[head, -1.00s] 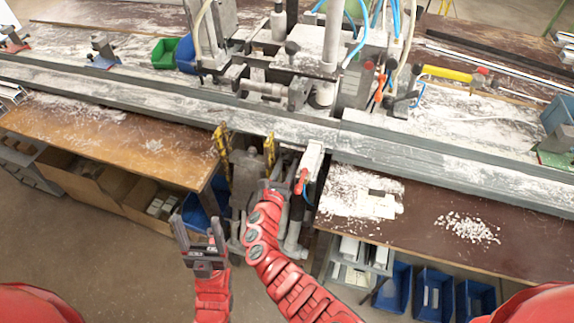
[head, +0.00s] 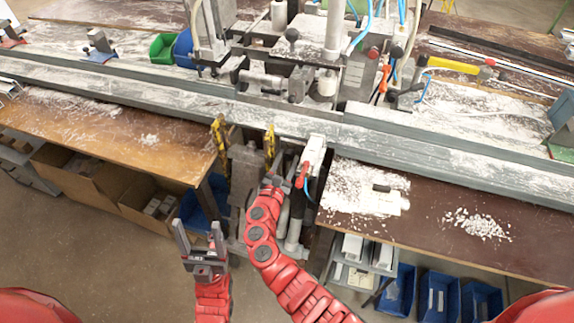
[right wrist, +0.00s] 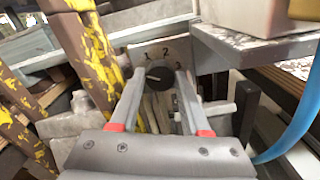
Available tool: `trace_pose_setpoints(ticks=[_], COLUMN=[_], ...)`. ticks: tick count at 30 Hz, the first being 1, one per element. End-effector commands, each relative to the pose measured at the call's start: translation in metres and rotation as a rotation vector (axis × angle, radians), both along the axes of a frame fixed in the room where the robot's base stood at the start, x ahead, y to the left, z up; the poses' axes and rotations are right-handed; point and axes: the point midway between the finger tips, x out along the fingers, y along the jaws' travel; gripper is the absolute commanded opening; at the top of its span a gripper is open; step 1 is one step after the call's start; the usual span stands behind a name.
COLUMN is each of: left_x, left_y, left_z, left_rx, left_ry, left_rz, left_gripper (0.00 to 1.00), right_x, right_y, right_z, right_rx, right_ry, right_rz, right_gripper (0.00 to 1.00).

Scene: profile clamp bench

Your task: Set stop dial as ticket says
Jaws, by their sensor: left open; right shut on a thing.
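The stop dial is a dark round knob (right wrist: 160,75) on a pale plate (right wrist: 147,52) marked 1, 2 and 3, in the right wrist view. A short light mark shows on the knob's left part; which number it points to is hard to tell. My right gripper (right wrist: 159,84) is shut on the knob, one finger on each side. In the head view my right gripper (head: 277,183) reaches under the rail and hides the dial. My left gripper (head: 200,233) is open and empty, fingers up, left of the right arm. A pale sheet (head: 383,204) lies on the right bench; no writing is readable.
Yellow-and-brown worn posts (right wrist: 95,50) stand left of the dial. A grey ledge (right wrist: 255,48) and a blue hose (right wrist: 297,115) are on its right. A long dusty rail (head: 440,160) crosses above. Blue bins (head: 438,293) stand below the right bench.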

Motion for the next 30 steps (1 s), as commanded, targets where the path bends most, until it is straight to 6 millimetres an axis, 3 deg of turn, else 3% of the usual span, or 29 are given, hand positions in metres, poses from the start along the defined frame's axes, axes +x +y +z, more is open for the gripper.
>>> trace_pose_setpoints(ticks=[2,30], left_x=[0.000,0.000], left_y=[0.000,0.000], left_z=[-0.015,-0.140], left_rx=[0.000,0.000], left_ry=[0.000,0.000], left_rz=[0.000,0.000], left_gripper=[0.70,0.70], right_x=[0.000,0.001], right_y=[-0.001,0.001], right_z=[-0.007,-0.006], right_rx=[0.068,0.919], right_ry=[-0.021,-0.301], right_rz=[0.000,0.004], right_gripper=[0.00,0.00])
